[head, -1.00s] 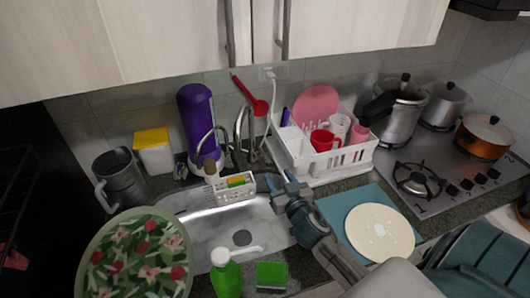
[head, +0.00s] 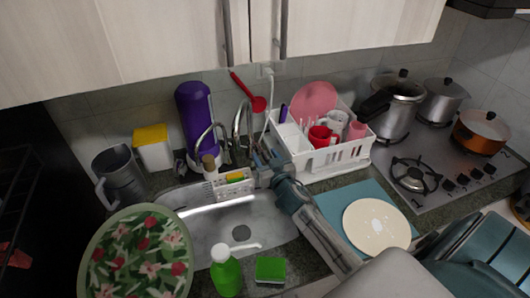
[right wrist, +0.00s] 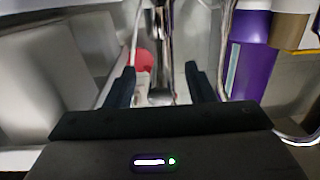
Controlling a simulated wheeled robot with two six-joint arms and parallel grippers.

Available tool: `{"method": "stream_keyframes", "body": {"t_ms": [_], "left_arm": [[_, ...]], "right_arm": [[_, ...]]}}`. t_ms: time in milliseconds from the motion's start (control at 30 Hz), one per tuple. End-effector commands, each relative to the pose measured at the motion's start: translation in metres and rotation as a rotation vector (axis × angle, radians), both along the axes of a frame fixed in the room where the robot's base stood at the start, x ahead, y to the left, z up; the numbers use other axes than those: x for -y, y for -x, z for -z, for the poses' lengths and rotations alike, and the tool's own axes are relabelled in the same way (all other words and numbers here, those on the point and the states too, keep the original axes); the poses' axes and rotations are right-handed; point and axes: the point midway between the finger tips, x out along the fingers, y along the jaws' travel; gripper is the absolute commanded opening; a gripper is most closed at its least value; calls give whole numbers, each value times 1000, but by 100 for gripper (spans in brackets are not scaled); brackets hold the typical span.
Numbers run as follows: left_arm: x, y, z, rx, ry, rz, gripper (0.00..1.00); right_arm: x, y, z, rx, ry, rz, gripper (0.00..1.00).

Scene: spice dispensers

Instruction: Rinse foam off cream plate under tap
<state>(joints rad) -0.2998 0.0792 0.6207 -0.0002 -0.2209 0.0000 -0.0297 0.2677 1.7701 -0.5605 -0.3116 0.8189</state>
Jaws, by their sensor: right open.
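The cream plate (head: 376,226) lies flat on the teal mat (head: 335,202) right of the sink, with small white foam patches on its middle. The chrome tap (head: 237,130) stands behind the sink basin (head: 215,228). No running water is visible. My right gripper (head: 260,163) is by the tap's right side, above the back edge of the sink. In the right wrist view my right gripper (right wrist: 160,85) is open, with a chrome tap part (right wrist: 162,72) showing between its fingers. Contact cannot be told. My left gripper is not in view.
A white dish rack (head: 335,160) with cups and a pink plate stands behind the mat. A white caddy (head: 232,187) with a sponge sits at the sink's back. A green bottle (head: 226,274) and green sponge (head: 270,269) are in front. A floral plate (head: 137,250) is at left.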

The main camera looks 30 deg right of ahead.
Motion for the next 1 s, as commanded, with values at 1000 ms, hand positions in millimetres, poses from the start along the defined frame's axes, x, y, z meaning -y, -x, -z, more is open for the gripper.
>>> {"method": "stream_keyframes", "body": {"t_ms": [1000], "left_arm": [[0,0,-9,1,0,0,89]], "right_arm": [[0,-3,-15,2,1,-1,29]]}}
